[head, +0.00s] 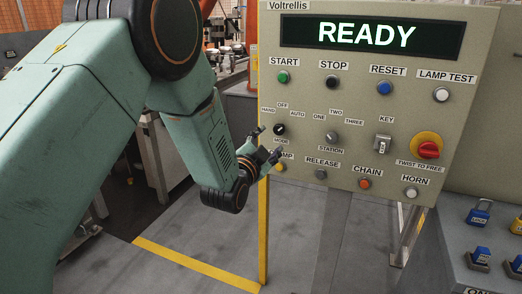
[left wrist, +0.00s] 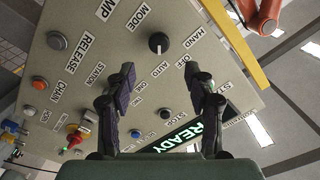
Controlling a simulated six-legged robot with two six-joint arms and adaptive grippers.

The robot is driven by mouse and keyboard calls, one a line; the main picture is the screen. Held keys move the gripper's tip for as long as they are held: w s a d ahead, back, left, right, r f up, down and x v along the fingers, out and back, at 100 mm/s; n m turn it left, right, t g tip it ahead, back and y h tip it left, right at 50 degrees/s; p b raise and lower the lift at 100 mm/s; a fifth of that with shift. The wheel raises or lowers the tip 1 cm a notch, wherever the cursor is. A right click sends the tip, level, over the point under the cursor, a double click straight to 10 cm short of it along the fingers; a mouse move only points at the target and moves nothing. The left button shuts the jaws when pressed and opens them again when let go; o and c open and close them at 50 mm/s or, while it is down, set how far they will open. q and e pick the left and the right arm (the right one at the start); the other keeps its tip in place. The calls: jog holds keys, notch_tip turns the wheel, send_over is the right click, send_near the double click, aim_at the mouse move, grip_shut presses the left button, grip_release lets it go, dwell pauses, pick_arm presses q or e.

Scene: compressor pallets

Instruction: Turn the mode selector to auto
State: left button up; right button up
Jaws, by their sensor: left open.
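The mode selector (head: 279,130) is a small black round knob on the beige control panel (head: 350,85), with HAND, OFF and AUTO labels above it and MODE below. It also shows in the left wrist view (left wrist: 158,42), where a small pale mark is on it; I cannot tell surely which label the mark points to. My left gripper (head: 268,142) is at the panel's lower left, close to the knob. In the left wrist view its two fingers (left wrist: 160,84) are spread with nothing between them, and the knob lies beyond the tips, apart from them. My right gripper is not in view.
The station selector (head: 331,137), key switch (head: 382,144) and red twist-to-free button (head: 428,150) are to the right. A green start button (head: 283,77) is above, and the display reads READY (head: 366,36). A yellow post (head: 263,230) stands below the panel's left edge.

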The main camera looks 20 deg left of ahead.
pick_arm(q)
jog(key=s, duration=0.4)
jog(key=shift+s, duration=0.2)
jog(key=shift+w+a+f, duration=0.1)
jog(key=shift+w, duration=0.05)
